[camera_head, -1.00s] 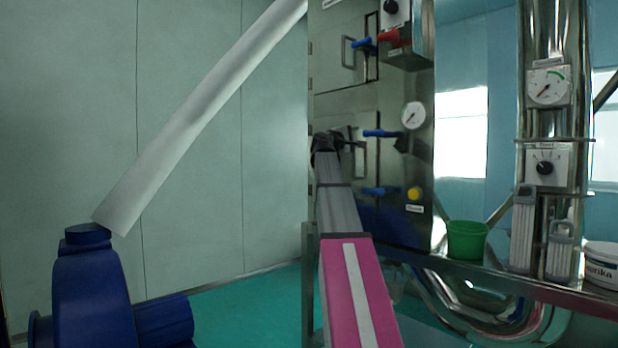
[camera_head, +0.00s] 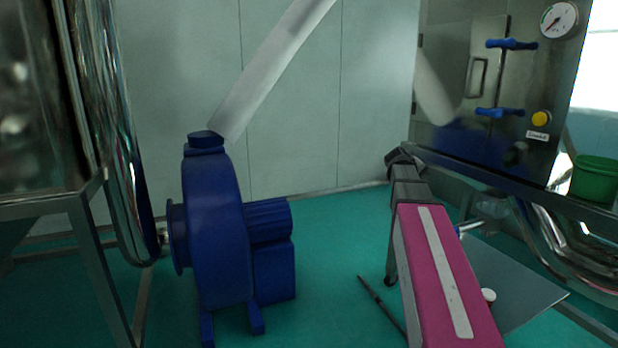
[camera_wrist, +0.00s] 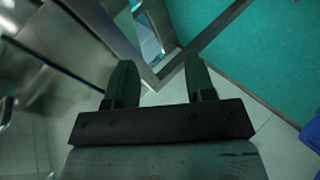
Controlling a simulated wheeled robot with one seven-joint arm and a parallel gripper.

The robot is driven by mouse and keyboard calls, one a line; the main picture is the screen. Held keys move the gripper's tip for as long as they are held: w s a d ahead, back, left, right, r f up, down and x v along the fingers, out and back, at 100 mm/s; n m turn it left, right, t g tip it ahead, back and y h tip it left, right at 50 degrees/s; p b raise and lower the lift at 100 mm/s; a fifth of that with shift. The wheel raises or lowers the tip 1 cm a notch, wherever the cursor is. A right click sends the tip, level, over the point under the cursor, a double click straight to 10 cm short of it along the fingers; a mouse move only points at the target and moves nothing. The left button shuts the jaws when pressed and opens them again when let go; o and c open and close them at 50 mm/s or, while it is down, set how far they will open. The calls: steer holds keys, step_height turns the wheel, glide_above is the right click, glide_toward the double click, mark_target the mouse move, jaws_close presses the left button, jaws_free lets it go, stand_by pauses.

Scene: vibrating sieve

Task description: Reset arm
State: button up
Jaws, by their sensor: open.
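My gripper (camera_wrist: 160,80) shows in the wrist view with its two dark green fingers apart and nothing between them. A metal frame and pale panels are beyond the fingers, with teal floor at the upper right. In the head view my pink and grey arm reaches up from the lower right. Its far end is dark, and I cannot make out the fingers there.
A blue blower (camera_head: 215,235) with a pale pipe (camera_head: 268,75) stands left of my arm. A steel cabinet (camera_head: 455,110) with blue handles (camera_head: 512,44) and a green bucket (camera_head: 596,180) are at the right. Teal floor (camera_head: 335,230) is open between blower and arm.

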steer(key=s+a+f+m+g+y, duration=0.1)
steer(key=s+a+f+g+y, duration=0.1)
steer(key=s+a+f, duration=0.5)
steer(key=s+a+f+m+g+y, duration=0.1)
steer(key=s+a+f+y, duration=0.3)
steer(key=f, duration=1.2)
steer(key=s+a+f+m+g+y, duration=0.1)
steer(key=s+a+f+g+y, duration=0.2)
steer(key=s+a+f, duration=0.7)
steer(key=s+f, duration=0.2)
steer(key=s, duration=0.2)
steer(key=shift+a, duration=0.4)
